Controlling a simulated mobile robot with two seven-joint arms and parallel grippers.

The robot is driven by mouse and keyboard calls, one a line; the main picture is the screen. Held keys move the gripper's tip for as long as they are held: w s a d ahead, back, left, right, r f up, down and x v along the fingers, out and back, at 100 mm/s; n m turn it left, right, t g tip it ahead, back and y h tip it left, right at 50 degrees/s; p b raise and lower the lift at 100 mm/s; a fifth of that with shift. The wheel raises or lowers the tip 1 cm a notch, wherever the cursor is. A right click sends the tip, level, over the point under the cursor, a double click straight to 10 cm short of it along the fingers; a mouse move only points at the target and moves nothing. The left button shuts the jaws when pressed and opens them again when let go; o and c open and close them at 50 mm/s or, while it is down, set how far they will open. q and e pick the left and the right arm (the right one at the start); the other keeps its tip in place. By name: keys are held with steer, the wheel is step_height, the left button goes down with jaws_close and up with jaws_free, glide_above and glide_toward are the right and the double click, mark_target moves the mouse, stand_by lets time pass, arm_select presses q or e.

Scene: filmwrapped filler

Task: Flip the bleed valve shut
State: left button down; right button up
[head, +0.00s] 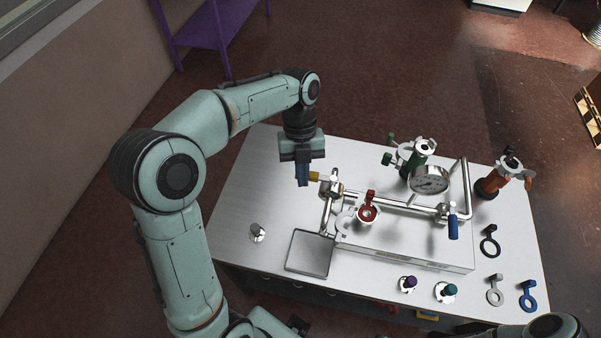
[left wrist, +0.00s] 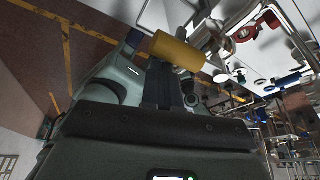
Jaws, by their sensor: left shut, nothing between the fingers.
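A metal pipe assembly (head: 395,204) stands on the table. At its left end is a valve with a yellow handle (head: 314,176), which points left; it is large in the left wrist view (left wrist: 178,50). My left gripper (head: 302,180) points down beside the handle's outer end, shut and empty; whether they touch is unclear. In the left wrist view the handle partly hides my fingertips. A red valve handle (head: 370,197) sits mid-assembly and a blue lever (head: 453,228) hangs at the right. No label shows which is the bleed valve. My right gripper is out of view.
A round gauge (head: 430,180) and a green-capped fitting (head: 419,152) stand behind the pipe. A flat square plate (head: 310,253) lies in front. The table's left part is mostly clear.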

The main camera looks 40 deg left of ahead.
arm_select(q)
steer(key=shift+w+a+r, duration=0.15)
steer(key=shift+w+a, duration=0.1)
steer(key=shift+w, duration=0.15)
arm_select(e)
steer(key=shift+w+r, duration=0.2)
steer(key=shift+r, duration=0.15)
